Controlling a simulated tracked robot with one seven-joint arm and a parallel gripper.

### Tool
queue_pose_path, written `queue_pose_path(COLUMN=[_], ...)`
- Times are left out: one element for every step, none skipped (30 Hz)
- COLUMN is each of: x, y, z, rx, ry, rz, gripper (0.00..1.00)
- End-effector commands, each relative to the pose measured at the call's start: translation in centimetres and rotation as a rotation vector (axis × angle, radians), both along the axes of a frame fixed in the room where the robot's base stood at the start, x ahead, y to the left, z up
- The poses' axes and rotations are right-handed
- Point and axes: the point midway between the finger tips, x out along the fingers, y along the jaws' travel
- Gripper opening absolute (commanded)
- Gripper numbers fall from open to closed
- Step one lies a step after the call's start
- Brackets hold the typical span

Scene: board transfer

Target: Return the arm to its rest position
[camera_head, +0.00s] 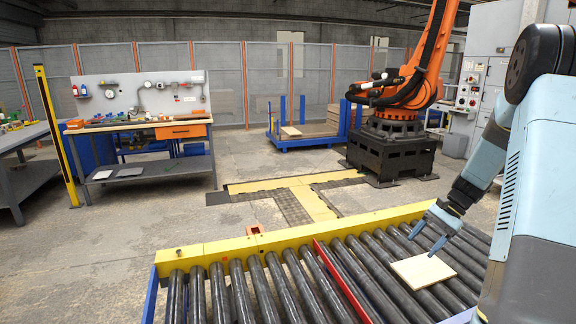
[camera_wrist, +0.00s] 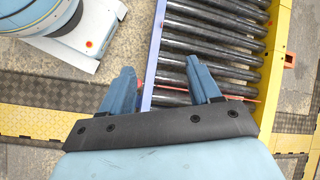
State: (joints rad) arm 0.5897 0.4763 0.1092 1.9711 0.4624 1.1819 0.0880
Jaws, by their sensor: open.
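My gripper (camera_head: 429,233) is at the right in the head view, above the roller conveyor, close to a pale flat board (camera_head: 423,271). Its two blue fingers are apart with nothing between them. In the wrist view my gripper (camera_wrist: 162,72) also shows open and empty, over the blue side rail of the conveyor. The board lies flat on the rollers in the head view, below the fingertips and apart from them. I do not see the board in the wrist view. My arm comes down from the upper right.
The roller conveyor (camera_head: 262,290) has a yellow far rail and a red divider (camera_head: 342,281). An orange industrial arm (camera_head: 430,50) stands on a black base behind it. A workbench (camera_head: 140,126) and a blue cart (camera_head: 308,137) stand further back. Open floor lies between.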

Motion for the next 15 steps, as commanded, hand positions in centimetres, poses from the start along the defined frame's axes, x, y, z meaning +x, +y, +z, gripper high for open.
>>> queue_pose_path(x=[-0.3,-0.6,-0.9,-1.2,-1.4,-1.8,-2.1,-2.4,-2.9,-3.2,-3.6,-4.1,-4.5,-4.9,-5.4], y=[0.9,1.3,1.9,2.3,2.7,3.3,3.7,4.1,4.7,5.1,5.5,6.0,6.4,6.8,7.3], z=[1.5,2.2,3.1,3.8,4.5,5.3,6.0,6.6,7.5,8.1,8.7,9.5,10.1,10.6,11.4], rx=[-0.028,-0.044,-0.066,-0.082,-0.098,-0.118,-0.134,-0.149,-0.17,-0.186,-0.2,-0.22,-0.235,-0.25,-0.268], ry=[-0.022,-0.033,-0.049,-0.061,-0.073,-0.088,-0.1,-0.113,-0.129,-0.143,-0.155,-0.171,-0.185,-0.199,-0.217], rz=[0.026,0.041,0.062,0.075,0.089,0.11,0.124,0.138,0.157,0.171,0.185,0.203,0.217,0.231,0.248], gripper=[0.62,0.62,0.62,0.62,0.62,0.62,0.62,0.62,0.62,0.62,0.62,0.62,0.62,0.62,0.62])
